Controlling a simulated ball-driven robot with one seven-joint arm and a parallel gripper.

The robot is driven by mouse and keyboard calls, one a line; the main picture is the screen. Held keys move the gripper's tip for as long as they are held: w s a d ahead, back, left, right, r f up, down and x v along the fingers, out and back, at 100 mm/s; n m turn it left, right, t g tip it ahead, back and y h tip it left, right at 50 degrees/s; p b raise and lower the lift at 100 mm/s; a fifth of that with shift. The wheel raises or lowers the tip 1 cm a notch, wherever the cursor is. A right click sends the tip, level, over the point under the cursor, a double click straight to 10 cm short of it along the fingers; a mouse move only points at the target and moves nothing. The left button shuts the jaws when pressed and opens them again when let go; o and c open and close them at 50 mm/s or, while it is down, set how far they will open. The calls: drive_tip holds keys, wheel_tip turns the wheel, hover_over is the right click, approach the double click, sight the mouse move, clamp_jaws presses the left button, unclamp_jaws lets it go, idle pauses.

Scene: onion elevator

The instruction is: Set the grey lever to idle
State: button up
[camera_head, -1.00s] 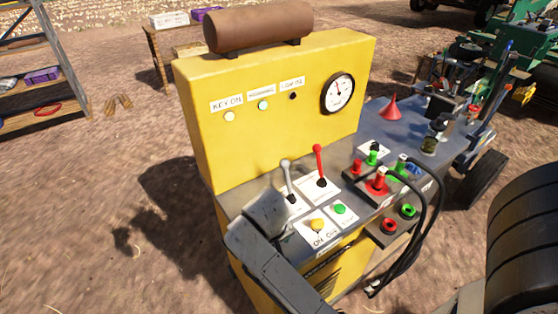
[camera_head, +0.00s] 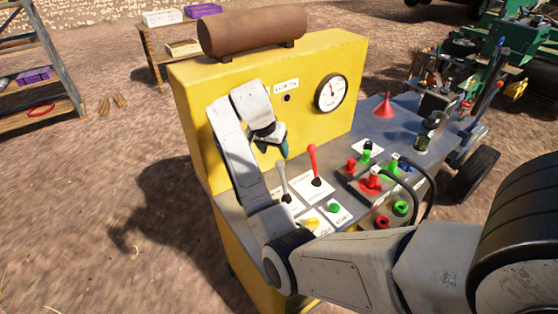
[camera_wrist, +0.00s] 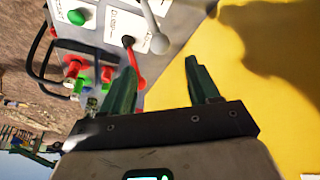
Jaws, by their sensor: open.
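The grey lever (camera_head: 282,179) stands on a white plate on the yellow machine's control shelf, left of the red lever (camera_head: 313,163). In the wrist view the grey lever (camera_wrist: 155,30) shows at the top, its rounded knob toward the fingers, and the red lever (camera_wrist: 135,62) is beside it, partly behind a finger. My gripper (camera_head: 278,150) is above the grey lever, in front of the yellow panel, apart from it. In the wrist view my gripper (camera_wrist: 158,68) has its two dark green fingers spread with nothing between them.
Green (camera_head: 334,207) and yellow (camera_head: 312,222) buttons sit in front of the levers. Red and green connectors with black cables (camera_head: 430,200) stand to the right. The yellow panel (camera_head: 330,55) with its gauge (camera_head: 331,93) rises behind. My forearm covers the shelf's front left.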

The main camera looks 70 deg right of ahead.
sight(279, 162)
drive_tip(key=p+x, duration=0.1)
drive_tip(key=x, duration=0.7)
drive_tip(key=shift+f, duration=0.15)
drive_tip(key=shift+c, duration=0.2)
clamp_jaws()
